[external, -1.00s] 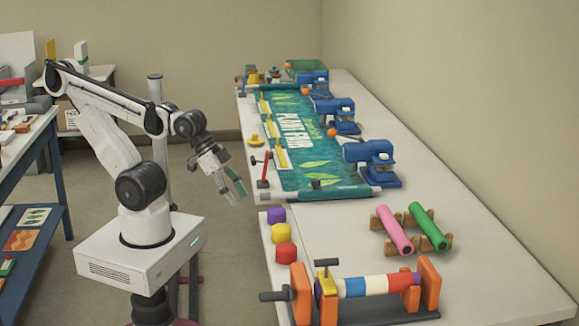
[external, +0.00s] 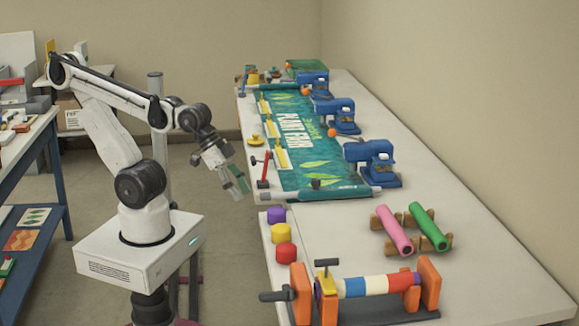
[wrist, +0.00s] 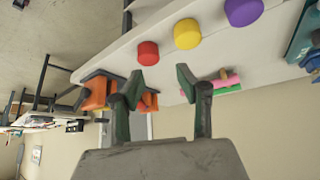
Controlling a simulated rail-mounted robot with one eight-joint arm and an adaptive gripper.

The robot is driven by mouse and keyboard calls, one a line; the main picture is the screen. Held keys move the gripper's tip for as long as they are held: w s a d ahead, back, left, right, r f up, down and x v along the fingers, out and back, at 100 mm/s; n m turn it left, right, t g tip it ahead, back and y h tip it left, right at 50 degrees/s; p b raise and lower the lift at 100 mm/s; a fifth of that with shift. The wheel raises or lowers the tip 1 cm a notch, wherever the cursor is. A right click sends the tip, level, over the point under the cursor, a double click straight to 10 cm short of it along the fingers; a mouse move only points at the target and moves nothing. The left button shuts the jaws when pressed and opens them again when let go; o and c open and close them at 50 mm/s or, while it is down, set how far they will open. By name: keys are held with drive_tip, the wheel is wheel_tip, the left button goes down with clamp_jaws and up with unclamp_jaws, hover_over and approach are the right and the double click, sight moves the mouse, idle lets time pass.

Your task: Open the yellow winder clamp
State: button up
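The yellow winder clamp (external: 327,284) sits at the left end of the orange-framed winder (external: 430,283), at the front of the long table. It has a black T-shaped handle (external: 327,262) on top. My gripper (external: 239,187) is in the air left of the table edge, well behind and above the winder. In the wrist view my gripper (wrist: 158,84) is open, its two green-padded fingers apart with nothing between them. The orange winder frame (wrist: 97,93) shows partly behind the left finger there; the clamp cannot be made out.
Purple, yellow and red knobs (external: 284,252) line the near table edge, between my gripper and the winder. Pink and green rolls (external: 428,226) lie on a wooden rack to the right. A banner (external: 300,140) and blue machines (external: 370,160) fill the table's back.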

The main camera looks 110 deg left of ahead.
drive_tip(key=w+d+r+n+g+p, duration=0.1)
drive_tip(key=w+d+r+p, duration=0.3)
drive_tip(key=w+r, duration=0.4)
wheel_tip(320, 180, up, 4)
drive_tip(key=r+n+g+h+p, duration=0.15)
drive_tip(key=n+g+p, duration=0.35)
drive_tip(key=p, duration=0.6)
hover_over(328, 261)
drive_tip(key=s+a, duration=0.1)
drive_tip(key=a, duration=0.2)
drive_tip(key=f, duration=0.5)
drive_tip(key=d+f, duration=0.1)
drive_tip(key=f, duration=0.4)
drive_tip(key=d+f+p, duration=0.1)
drive_tip(key=f, duration=0.3)
drive_tip(key=shift+w+d+f, duration=0.2)
drive_tip(key=shift+w, duration=0.2)
clamp_jaws()
